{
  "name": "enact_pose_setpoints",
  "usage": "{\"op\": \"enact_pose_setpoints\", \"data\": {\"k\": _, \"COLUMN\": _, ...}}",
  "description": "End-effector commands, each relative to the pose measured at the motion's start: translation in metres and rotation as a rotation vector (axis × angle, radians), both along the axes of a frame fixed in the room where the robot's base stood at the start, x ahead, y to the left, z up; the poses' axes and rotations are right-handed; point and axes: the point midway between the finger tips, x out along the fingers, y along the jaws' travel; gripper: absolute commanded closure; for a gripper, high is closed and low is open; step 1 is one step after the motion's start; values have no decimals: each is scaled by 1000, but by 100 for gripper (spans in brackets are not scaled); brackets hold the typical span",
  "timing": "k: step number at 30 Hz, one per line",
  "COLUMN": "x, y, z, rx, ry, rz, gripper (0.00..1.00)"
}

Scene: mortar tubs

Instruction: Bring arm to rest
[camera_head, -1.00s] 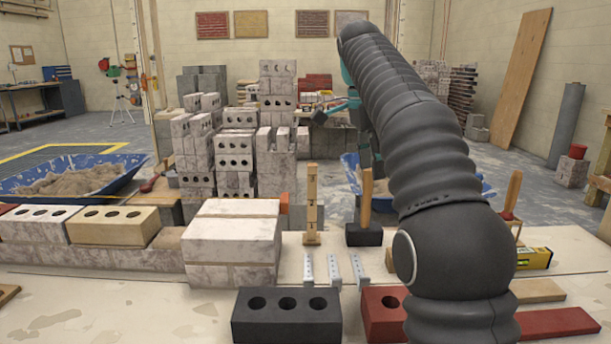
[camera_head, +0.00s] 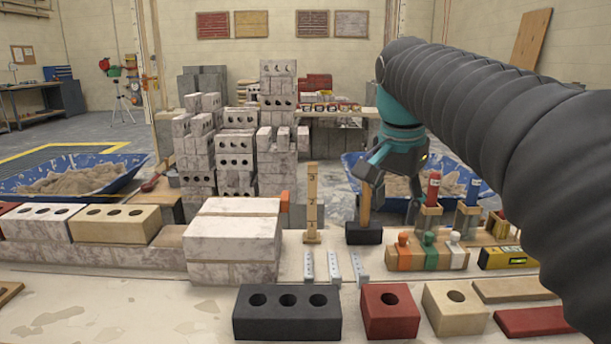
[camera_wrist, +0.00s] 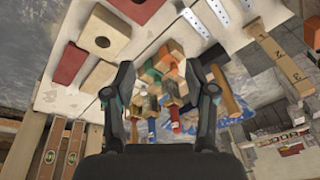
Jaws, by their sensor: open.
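My arm reaches in from the right edge in the head view, its dark ribbed sleeve bent over the right side of the bench. My gripper (camera_wrist: 160,68) shows in the wrist view with its two dark fingers wide apart and nothing held between them. Small coloured tools appear beyond the fingers there, apart from them as far as I can tell. In the head view the teal wrist part hangs above the tools at the right; the fingertips are hard to make out there.
On the bench stand a hammer (camera_head: 364,236), a block with coloured knobs (camera_head: 404,257), a yellow level (camera_head: 503,258), a black brick (camera_head: 287,313), a red brick (camera_head: 390,311) and a cream brick (camera_head: 455,308). A blue mortar tub (camera_head: 75,178) stands at left. Stacked bricks rise behind.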

Motion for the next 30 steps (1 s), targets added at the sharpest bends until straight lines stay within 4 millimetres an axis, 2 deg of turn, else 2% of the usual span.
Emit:
{"op": "enact_pose_setpoints", "data": {"k": 1, "x": -17, "y": -2, "z": -8, "rx": -5, "ry": -15, "rz": 52, "gripper": 45}}
{"op": "enact_pose_setpoints", "data": {"k": 8, "x": -80, "y": -6, "z": -60, "rx": -45, "ry": -85, "rz": 309, "gripper": 45}}
{"op": "enact_pose_setpoints", "data": {"k": 15, "x": -144, "y": -7, "z": -132, "rx": -113, "ry": -163, "rz": 554, "gripper": 45}}
{"op": "enact_pose_setpoints", "data": {"k": 18, "x": -165, "y": -7, "z": -161, "rx": -141, "ry": -190, "rz": 635, "gripper": 45}}
{"op": "enact_pose_setpoints", "data": {"k": 21, "x": -179, "y": -7, "z": -183, "rx": -166, "ry": -208, "rz": 691, "gripper": 45}}
{"op": "enact_pose_setpoints", "data": {"k": 24, "x": -187, "y": -6, "z": -196, "rx": -181, "ry": -218, "rz": 726, "gripper": 45}}
{"op": "enact_pose_setpoints", "data": {"k": 30, "x": -191, "y": -6, "z": -202, "rx": -189, "ry": -223, "rz": 742, "gripper": 45}}
